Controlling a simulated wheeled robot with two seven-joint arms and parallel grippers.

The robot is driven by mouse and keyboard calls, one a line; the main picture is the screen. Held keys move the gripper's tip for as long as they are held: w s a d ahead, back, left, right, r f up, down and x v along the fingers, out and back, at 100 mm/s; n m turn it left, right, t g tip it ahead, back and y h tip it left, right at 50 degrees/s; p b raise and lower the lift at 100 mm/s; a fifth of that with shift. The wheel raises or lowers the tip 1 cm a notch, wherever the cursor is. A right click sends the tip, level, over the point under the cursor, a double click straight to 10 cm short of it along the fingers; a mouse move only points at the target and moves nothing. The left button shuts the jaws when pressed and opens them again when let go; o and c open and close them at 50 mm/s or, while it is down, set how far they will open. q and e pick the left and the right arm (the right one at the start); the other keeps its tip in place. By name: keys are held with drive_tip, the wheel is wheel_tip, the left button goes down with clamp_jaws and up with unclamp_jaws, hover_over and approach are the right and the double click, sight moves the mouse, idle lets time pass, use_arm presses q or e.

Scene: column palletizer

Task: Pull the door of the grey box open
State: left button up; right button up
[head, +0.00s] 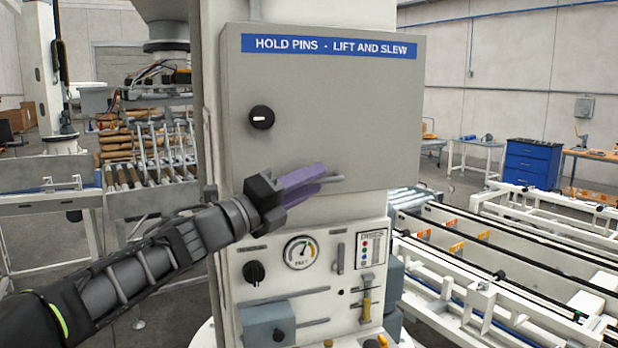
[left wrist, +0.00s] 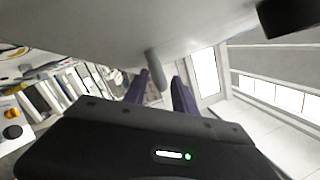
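The grey box (head: 330,105) stands on a pale column in the head view, with a blue label strip reading "HOLD PINS - LIFT AND SLEW". Its front door looks shut. A black round knob (head: 261,117) sits on the left part of the door. A short grey bar handle (head: 331,179) is near the door's lower edge. My left gripper (head: 318,180) has its purple fingers apart at that handle. In the left wrist view the handle (left wrist: 155,68) shows between the spread fingertips (left wrist: 160,80), nearer the left finger; contact cannot be told. My right gripper is not in view.
Below the box is a control panel with a gauge (head: 300,252), a dark knob (head: 254,272) and a blue-grey block (head: 267,322). Conveyor frames (head: 500,270) fill the right side. A blue drawer cabinet (head: 532,162) stands farther back.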

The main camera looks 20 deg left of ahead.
use_arm(q)
drive_tip(key=shift+c, duration=0.3)
clamp_jaws()
drive_tip(key=shift+r, duration=0.15)
idle(1.0)
